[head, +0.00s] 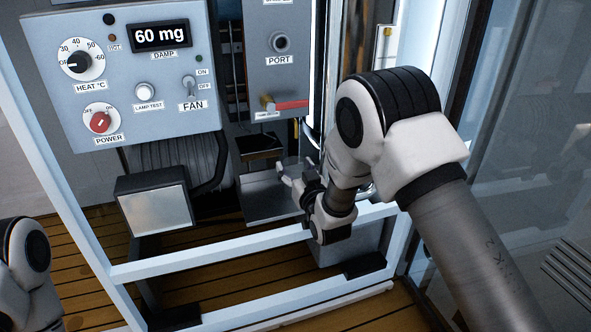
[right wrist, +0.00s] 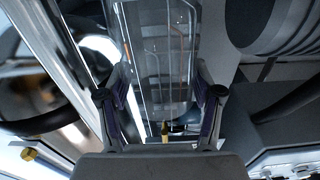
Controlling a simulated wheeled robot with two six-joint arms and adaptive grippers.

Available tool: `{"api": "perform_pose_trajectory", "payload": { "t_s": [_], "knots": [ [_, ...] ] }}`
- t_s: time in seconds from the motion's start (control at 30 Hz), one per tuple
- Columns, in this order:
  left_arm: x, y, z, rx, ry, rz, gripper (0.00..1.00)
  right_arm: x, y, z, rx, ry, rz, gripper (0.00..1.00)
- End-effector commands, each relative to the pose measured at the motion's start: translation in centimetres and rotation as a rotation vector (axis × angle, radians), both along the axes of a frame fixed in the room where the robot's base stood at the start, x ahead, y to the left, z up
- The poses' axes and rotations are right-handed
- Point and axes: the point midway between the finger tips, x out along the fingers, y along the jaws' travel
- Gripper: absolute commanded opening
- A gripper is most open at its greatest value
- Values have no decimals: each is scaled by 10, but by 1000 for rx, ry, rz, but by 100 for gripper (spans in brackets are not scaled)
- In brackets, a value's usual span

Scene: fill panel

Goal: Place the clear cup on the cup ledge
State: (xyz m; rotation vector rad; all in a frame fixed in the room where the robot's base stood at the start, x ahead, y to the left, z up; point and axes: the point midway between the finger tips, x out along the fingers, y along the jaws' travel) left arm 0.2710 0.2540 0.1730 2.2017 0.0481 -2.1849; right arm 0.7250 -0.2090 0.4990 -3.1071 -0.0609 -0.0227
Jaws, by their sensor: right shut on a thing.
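The clear cup (right wrist: 155,60) shows in the right wrist view as a see-through shape with pale edges, between the two fingers of my right gripper (right wrist: 160,108). The gripper is shut on it. In the head view my right gripper (head: 291,178) is low in the panel frame, at the right side of a grey metal ledge (head: 262,208), which I take as the cup ledge. I cannot make out the cup clearly there, nor tell whether it touches the ledge. Only part of my left arm shows at the lower left; its gripper is out of view.
Above the ledge hangs a panel with a PORT fitting (head: 281,43) and a red-handled valve (head: 290,104). A control box (head: 127,70) with knobs and a display is at the left. White frame bars (head: 200,262) cross in front. A glass door (head: 520,150) stands at the right.

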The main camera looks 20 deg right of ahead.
Motion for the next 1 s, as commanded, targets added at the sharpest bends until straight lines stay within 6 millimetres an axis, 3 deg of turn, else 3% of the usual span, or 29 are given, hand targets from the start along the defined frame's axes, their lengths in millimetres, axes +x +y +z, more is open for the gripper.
{"api": "perform_pose_trajectory", "payload": {
  "t_s": [0.03,0.1,0.5,0.67,0.9,1.0],
  "knots": [
    [0,0,-1,0,0,0,93,0,0,-2,0,0,0,69],
    [0,0,-1,0,0,0,93,0,0,-1,0,0,0,91],
    [0,0,3,0,1,0,93,-2,0,3,0,1,0,91],
    [-1,0,22,0,3,-3,93,-32,-1,6,-1,6,0,91],
    [-3,-1,48,-1,7,-9,93,-94,-3,4,0,5,1,91],
    [-3,-1,52,-1,8,-10,93,-111,-4,2,0,4,0,91]
  ]
}}
